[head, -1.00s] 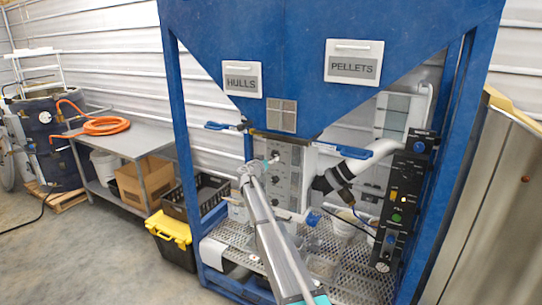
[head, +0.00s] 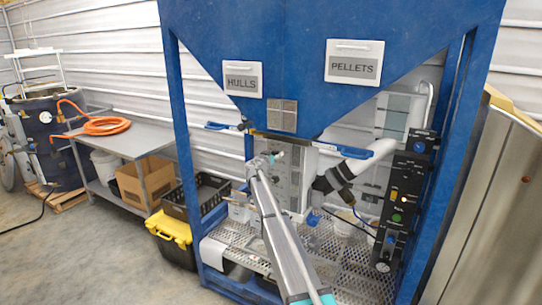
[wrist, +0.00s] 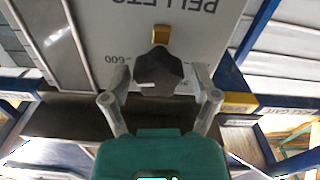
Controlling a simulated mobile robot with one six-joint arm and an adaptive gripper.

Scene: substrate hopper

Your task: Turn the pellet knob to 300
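In the wrist view, the dark pellet knob (wrist: 157,70) sits on a light panel (wrist: 112,22) with PELLETS printed upside down. A brass-coloured piece (wrist: 161,34) is just beyond the knob, and the number 600 shows to its left. My gripper (wrist: 160,84) is open, with one finger on each side of the knob. A gap shows on each side, so the fingers do not seem to press on it. In the head view, my gripper (head: 273,157) is small, in front of the grey control box (head: 296,180) under the hopper. The knob cannot be made out there.
The blue hopper (head: 270,60) with HULLS and PELLETS labels hangs above on blue posts. A perforated metal shelf (head: 350,265) lies below. A black control panel (head: 402,205) stands right, a yellow-lidded bin (head: 172,228) left.

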